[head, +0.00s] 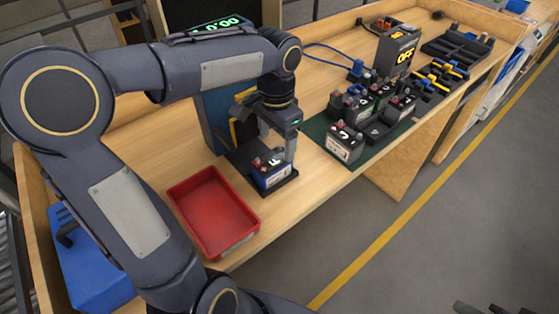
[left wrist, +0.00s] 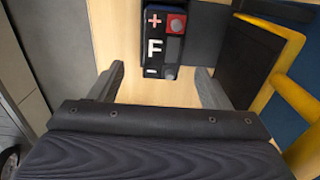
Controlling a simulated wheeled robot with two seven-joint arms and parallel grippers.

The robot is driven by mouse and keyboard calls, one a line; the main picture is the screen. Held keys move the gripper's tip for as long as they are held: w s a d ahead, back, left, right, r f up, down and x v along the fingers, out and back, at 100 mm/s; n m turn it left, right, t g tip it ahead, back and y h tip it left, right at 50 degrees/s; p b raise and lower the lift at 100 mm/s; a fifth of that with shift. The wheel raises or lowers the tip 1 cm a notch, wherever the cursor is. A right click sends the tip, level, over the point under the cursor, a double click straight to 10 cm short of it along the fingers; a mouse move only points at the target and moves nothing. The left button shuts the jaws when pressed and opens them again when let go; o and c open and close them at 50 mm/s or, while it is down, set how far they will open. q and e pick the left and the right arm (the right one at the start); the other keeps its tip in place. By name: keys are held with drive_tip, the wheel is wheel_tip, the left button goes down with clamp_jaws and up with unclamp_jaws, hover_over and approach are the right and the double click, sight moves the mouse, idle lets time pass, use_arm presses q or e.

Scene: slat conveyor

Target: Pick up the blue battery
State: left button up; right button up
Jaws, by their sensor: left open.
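The blue battery (head: 272,176), with a dark top marked F, stands on a black plate (head: 288,191) on the wooden bench. Its top shows in the left wrist view (left wrist: 154,47), with plus and minus marks and a red terminal. My left gripper (head: 277,146) is open above the battery, fingers pointing down, and partly covers it in the head view. In the left wrist view the open fingers (left wrist: 160,82) are apart with nothing between them; the battery lies beyond their tips. My right gripper is not clearly seen.
A red tray (head: 213,212) stands empty in front of the plate. A green mat (head: 317,127) with several other batteries lies to the right. A blue-and-yellow frame (head: 217,120) stands close behind the gripper. A black charger marked OFF (head: 398,52) is farther back.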

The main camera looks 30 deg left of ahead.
sight(272, 159)
use_arm(q)
drive_tip(key=shift+s+a+f, duration=0.2)
drive_tip(key=shift+s+f, duration=0.45)
drive_tip(key=shift+f, duration=0.3)
wheel_tip(272, 159, down, 5)
drive_tip(key=shift+w+a+p, duration=0.15)
drive_tip(key=shift+p, duration=0.3)
drive_tip(key=c, duration=1.3)
drive_tip(key=shift+r, duration=0.1)
